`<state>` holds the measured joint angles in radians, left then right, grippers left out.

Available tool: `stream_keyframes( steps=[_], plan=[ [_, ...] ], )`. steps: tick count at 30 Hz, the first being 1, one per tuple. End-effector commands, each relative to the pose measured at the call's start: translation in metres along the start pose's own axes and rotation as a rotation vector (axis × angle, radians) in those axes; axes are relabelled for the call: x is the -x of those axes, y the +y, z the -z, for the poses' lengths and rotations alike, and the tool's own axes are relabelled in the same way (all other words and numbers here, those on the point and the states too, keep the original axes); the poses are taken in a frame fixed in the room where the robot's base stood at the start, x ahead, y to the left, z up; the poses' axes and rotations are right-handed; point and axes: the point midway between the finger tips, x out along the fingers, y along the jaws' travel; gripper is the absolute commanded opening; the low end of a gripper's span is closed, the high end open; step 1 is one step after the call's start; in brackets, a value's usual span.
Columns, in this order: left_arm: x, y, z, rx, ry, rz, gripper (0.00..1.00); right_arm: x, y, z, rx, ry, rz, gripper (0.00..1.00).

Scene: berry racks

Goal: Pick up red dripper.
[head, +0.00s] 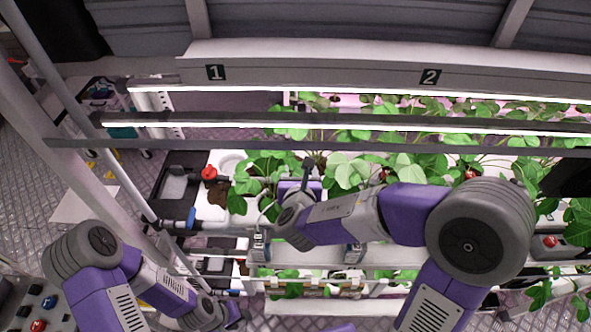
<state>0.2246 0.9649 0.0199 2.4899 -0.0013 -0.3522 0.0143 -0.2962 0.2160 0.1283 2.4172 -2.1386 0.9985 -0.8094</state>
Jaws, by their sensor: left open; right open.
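A small red piece, which looks like the red dripper (209,172), sits at the left end of the upper planter row, beside a brown soil patch and a white round opening. My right gripper (306,172) is to the right of it, among the strawberry leaves, apart from it. That gripper is open, and its fingers are partly hidden by leaves and its own wrist. My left gripper (238,318) is low in the view, below the red piece and away from it. It is open and small in the picture, with its fingers hard to make out.
White planter rows (208,212) with strawberry plants (350,170) fill the rack. Light bars (330,125) cross above the plants. A slanted pole (90,120) stands at left. A blue-ended pipe (190,218) lies below the red piece. A red button (549,241) is at far right.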

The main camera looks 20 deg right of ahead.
Motion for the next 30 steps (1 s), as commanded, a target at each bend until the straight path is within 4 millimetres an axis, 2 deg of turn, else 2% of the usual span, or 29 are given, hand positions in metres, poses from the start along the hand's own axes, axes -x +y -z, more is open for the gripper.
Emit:
stream_keyframes(
  steps=[1, 3, 11, 14, 20, 30],
  plan=[
    [-0.013, -0.005, 0.000, 0.000, -0.001, 0.000, 0.43, -0.005, 0.000, 0.013, -0.001, 0.000, 0.000, 0.63],
    [-0.022, -0.009, 0.000, 0.000, -0.001, 0.000, 0.43, -0.009, 0.000, 0.022, -0.001, 0.000, 0.000, 0.63],
    [-0.051, -0.019, 0.002, 0.000, -0.001, 0.000, 0.43, -0.021, 0.000, 0.051, -0.001, 0.001, 0.000, 0.63],
    [-0.054, -0.021, 0.002, 0.000, -0.001, 0.000, 0.43, -0.025, 0.000, 0.054, -0.001, 0.001, 0.001, 0.63],
    [-0.055, -0.021, 0.002, 0.000, 0.000, 0.000, 0.43, -0.045, 0.000, 0.054, -0.001, 0.003, 0.003, 0.63],
    [-0.056, -0.021, 0.002, 0.000, 0.000, 0.000, 0.43, -0.091, 0.002, 0.057, -0.002, 0.003, 0.003, 0.63]
  ],
)
